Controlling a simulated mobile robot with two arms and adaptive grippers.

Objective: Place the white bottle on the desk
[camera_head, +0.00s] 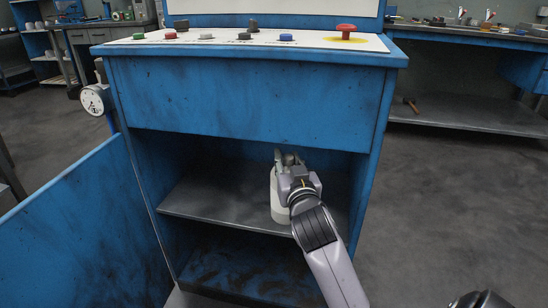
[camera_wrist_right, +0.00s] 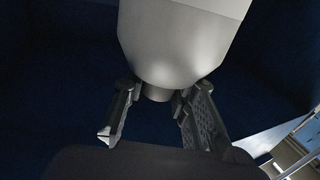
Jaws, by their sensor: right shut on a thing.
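The white bottle (camera_head: 277,206) stands upright on, or just above, the middle shelf inside the open blue cabinet. My right gripper (camera_head: 288,160) reaches into the compartment and is shut on the bottle's upper part, partly hiding it. In the right wrist view, the bottle's pale body and shoulder (camera_wrist_right: 180,45) fill the top middle, with its narrow neck between the fingers of the gripper (camera_wrist_right: 157,95). Whether the bottle's base touches the shelf cannot be told. A blue workbench (camera_head: 470,37) with a grey top stands at the back right. My left gripper is not in view.
The cabinet's grey shelf (camera_head: 215,200) is otherwise bare. Its side walls and the blue upper front (camera_head: 245,95) close in around the arm. A blue door (camera_head: 80,230) stands open at left. Buttons, including a red knob (camera_head: 346,31), cover the top panel.

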